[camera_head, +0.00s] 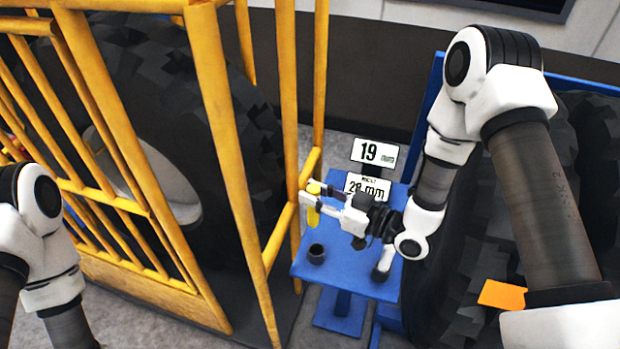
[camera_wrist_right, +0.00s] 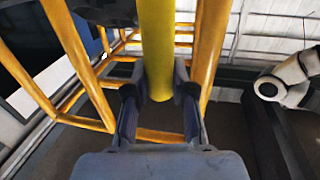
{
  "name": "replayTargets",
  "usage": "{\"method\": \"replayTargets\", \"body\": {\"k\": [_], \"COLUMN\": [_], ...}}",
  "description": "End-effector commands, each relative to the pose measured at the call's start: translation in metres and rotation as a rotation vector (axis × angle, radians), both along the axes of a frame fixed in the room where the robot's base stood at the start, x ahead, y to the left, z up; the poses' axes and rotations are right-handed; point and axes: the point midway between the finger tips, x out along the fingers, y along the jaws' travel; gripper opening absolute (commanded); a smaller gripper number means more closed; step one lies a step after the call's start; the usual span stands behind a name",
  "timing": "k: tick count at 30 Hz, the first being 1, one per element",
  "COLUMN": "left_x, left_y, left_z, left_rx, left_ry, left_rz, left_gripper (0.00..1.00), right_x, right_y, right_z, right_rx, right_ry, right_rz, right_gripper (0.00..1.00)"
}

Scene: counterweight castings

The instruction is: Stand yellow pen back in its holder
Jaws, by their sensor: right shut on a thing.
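The yellow pen (camera_head: 313,211) is upright in the head view, held above the left part of the blue stand. My right gripper (camera_head: 312,192) is shut on it, and the pen (camera_wrist_right: 157,45) also shows between the two fingers in the right wrist view (camera_wrist_right: 160,88). A small dark round cup (camera_head: 316,254), which looks like the holder, stands on the blue stand below the pen and apart from it. Of my left arm only links show at the lower left of the head view; its gripper is out of view.
The blue stand (camera_head: 342,278) carries two signs, "19 mm" (camera_head: 375,153) and "28 mm" (camera_head: 367,187), at its back. A yellow cage (camera_head: 228,150) around a large tyre (camera_head: 160,90) rises close on the left. An orange piece (camera_head: 502,295) lies at the right.

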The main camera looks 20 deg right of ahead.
Motion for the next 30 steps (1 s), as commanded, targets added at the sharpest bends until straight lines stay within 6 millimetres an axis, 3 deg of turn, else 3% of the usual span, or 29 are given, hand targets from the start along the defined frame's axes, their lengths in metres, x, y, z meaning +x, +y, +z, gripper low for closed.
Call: {"method": "replayTargets", "body": {"k": [8, 22, 30], "left_x": [-0.001, -0.001, -0.001], "left_y": [0.0, 0.0, 0.0], "left_z": [-0.003, -0.047, -0.053], "left_rx": [0.0, 0.0, 0.0], "left_ry": [0.003, 0.002, 0.001], "left_rz": [0.0, 0.0, 0.0], "left_gripper": [1.0, 1.0, 1.0], "right_x": [0.001, 0.0, 0.0], "right_y": [-0.001, -0.001, -0.001], "right_z": [-0.002, -0.051, -0.059], "right_rx": [0.002, 0.001, 0.001], "right_ry": [0.001, 0.001, 0.0], "right_rz": [-0.001, -0.001, -0.001], "right_gripper": [0.03, 0.03, 0.03]}}
